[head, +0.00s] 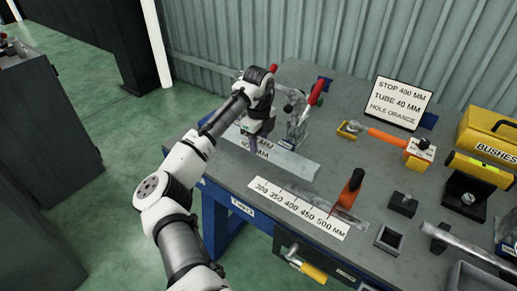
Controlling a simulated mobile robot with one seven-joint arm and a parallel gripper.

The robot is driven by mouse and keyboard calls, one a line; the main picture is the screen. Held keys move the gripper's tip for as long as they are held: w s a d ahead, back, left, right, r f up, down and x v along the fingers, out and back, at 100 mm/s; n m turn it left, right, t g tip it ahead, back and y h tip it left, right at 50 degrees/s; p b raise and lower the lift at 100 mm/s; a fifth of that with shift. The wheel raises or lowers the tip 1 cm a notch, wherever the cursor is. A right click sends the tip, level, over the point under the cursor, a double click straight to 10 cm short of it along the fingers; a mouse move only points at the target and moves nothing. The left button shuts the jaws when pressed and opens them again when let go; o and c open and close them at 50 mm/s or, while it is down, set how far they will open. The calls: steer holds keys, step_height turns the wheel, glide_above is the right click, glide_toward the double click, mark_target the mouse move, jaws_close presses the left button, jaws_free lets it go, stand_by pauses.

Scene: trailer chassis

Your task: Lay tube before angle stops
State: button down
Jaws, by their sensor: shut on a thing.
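My gripper (254,149) points down over the left part of the bench, at a flat grey strip (291,161) with a partly hidden "MM" label. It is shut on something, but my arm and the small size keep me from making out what. A metal bar or tube (468,246) lies at the right, its near end by a dark block. A printed scale (300,207) reads 300 to 500 MM along the front edge. I cannot clearly identify the angle stops. A sign (398,103) reads "STOP 400 MM, TUBE 40 MM, HOLE ORANGE".
A red-handled clamp (303,112) stands just right of my gripper. Black blocks (403,204), a square socket (389,239) and a yellow "BUSHES" box (490,135) crowd the right.

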mark_target(259, 141)
steer(key=shift+f+p, duration=0.3)
steer(key=shift+f, duration=1.45)
steer(key=c, duration=0.9)
jaws_free()
steer(key=shift+f, duration=0.15)
step_height(259, 141, up, 12)
steer(key=shift+r+b, duration=0.15)
steer(key=shift+b, duration=1.05)
